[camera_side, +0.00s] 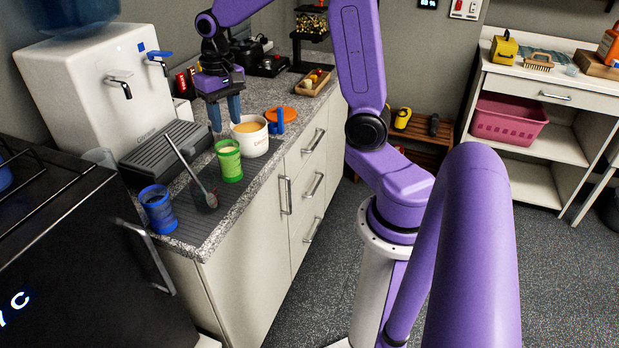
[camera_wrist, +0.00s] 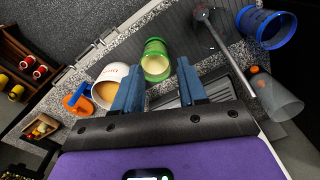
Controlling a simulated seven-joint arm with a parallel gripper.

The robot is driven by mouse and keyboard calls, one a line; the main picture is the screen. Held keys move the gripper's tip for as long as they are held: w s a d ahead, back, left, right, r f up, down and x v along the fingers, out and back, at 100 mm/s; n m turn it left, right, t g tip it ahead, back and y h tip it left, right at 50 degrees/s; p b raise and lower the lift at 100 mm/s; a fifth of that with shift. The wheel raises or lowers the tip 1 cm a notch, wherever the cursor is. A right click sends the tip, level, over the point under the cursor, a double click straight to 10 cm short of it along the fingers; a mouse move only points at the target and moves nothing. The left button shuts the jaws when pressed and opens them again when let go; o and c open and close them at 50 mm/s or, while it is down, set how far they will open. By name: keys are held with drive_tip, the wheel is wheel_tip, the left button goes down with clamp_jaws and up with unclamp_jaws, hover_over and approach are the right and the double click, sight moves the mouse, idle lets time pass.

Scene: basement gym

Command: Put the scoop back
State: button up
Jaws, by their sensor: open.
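A white tub (camera_side: 262,143) with orange lettering and tan contents stands open on the counter. An orange disc like a lid (camera_side: 281,115) lies behind it, with a small blue piece (camera_side: 277,124) at its edge that looks like the scoop. The blue piece shows in the wrist view (camera_wrist: 86,91) left of the tub (camera_wrist: 122,72). My gripper (camera_side: 225,122) is open and empty, above the counter beside the tub. The wrist view shows its two blue fingers (camera_wrist: 160,88) apart.
A green cup (camera_side: 230,165) stands near the tub and a blue cup (camera_side: 158,212) near the counter's front corner. A clear cup (camera_wrist: 281,101) stands by the tool's handle. A white water dispenser (camera_side: 90,75) and grey drip tray (camera_side: 165,146) border the left side.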

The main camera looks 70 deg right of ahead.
drive_tip(key=s+a+n, duration=0.9)
drive_tip(key=s+a, duration=0.2)
drive_tip(key=s, duration=0.1)
drive_tip(key=s+a+f+n, duration=0.1)
drive_tip(key=s+n, duration=0.7)
drive_tip(key=s, duration=0.4)
drive_tip(key=shift+s+f, duration=0.2)
drive_tip(key=shift+f, duration=0.2)
